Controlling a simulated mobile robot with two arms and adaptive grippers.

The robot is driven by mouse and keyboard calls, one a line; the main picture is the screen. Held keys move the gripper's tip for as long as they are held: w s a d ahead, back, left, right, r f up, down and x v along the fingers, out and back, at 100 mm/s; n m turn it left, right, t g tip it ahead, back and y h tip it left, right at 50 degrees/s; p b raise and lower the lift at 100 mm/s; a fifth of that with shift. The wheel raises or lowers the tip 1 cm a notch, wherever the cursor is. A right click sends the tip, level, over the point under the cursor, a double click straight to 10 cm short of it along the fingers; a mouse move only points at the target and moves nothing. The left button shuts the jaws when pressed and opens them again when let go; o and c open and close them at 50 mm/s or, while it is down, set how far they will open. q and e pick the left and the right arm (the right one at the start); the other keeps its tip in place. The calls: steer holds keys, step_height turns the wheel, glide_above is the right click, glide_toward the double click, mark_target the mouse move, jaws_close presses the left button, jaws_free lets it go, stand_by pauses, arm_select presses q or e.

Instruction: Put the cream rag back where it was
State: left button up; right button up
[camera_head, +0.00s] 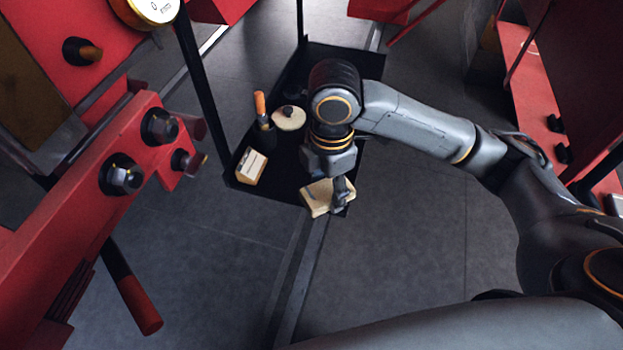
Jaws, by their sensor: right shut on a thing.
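The cream rag (317,199) looks like a thick folded pad. It is at the front right corner of the black tray (284,205). My right gripper (340,193) points down over the rag's right side and is shut on it. The gripper hides part of the rag, and I cannot tell whether the rag rests on the tray or is held just above it. My left gripper is not in view.
On the tray are a cream block (251,166), an orange-handled tool in a dark holder (264,122) and a round cream tin (289,118). A thin black post (203,85) rises at the left. Red machinery with bolts (122,175) stands at the left.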

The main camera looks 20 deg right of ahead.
steer(key=w+f, duration=0.2)
steer(key=w, duration=0.1)
steer(key=w+f+p, duration=0.1)
steer(key=w+f, duration=0.2)
steer(key=w, duration=0.1)
steer(key=w+f+p, duration=0.1)
steer(key=w+f, duration=0.2)
steer(key=w, duration=0.1)
steer(key=shift+d+f, duration=0.15)
steer(key=shift+f, duration=0.1)
steer(key=shift+f+p, duration=0.9)
steer(key=shift+f, duration=0.65)
steer(key=o, duration=1)
